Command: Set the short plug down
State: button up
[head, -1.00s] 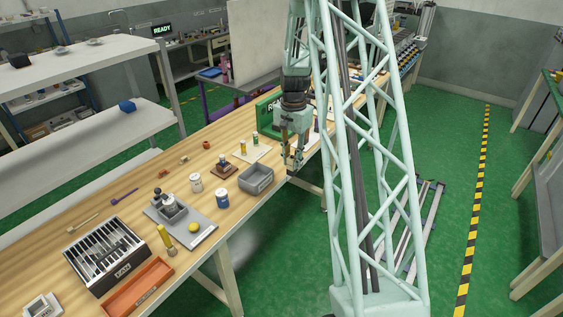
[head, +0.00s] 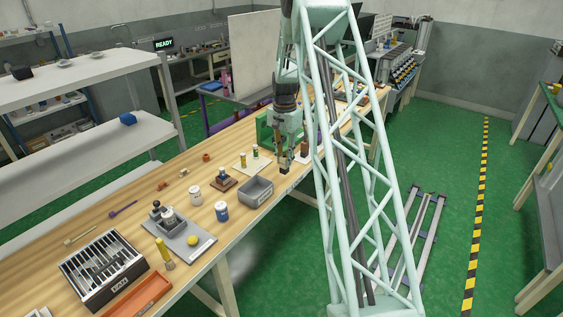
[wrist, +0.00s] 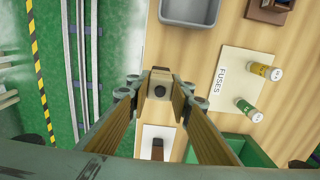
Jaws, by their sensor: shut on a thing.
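My gripper (head: 285,166) is shut on a small dark, blocky piece, which I take to be the short plug (wrist: 158,86). In the wrist view the plug sits between the two fingertips, with a round dark spot on its near face. In the head view it is a dark block (head: 284,170) at the fingertips, near the bench's front edge. I cannot tell its height above the wood. A white card (wrist: 149,132) with a dark brown piece (wrist: 157,148) on it lies below the plug in the wrist view.
A grey bin (head: 256,192) stands near the front edge. A card marked FUSES (wrist: 226,78) carries a yellow cylinder (wrist: 262,70) and a green one (wrist: 247,108). A green box (wrist: 232,146) is close by. Bare wood (wrist: 195,75) lies between plug and card.

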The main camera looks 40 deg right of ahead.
aim_at(281, 160)
jog(key=shift+w+d+f, duration=0.1)
jog(key=shift+w+d, duration=0.25)
jog(key=shift+w, duration=0.35)
jog(key=shift+w+d+f, duration=0.1)
jog(key=shift+w+d, duration=0.25)
jog(key=shift+w, duration=0.4)
jog(key=shift+w+d, duration=0.35)
jog(key=shift+w, duration=0.35)
jog(key=shift+f+b, duration=0.5)
jog(key=shift+f, duration=1.3)
jog(key=shift+f, duration=0.1)
jog(key=o, duration=0.8)
jog(key=shift+o, duration=0.2)
notch_tip(281, 160, up, 12)
jog(key=p, duration=0.1)
jog(key=shift+p, duration=0.4)
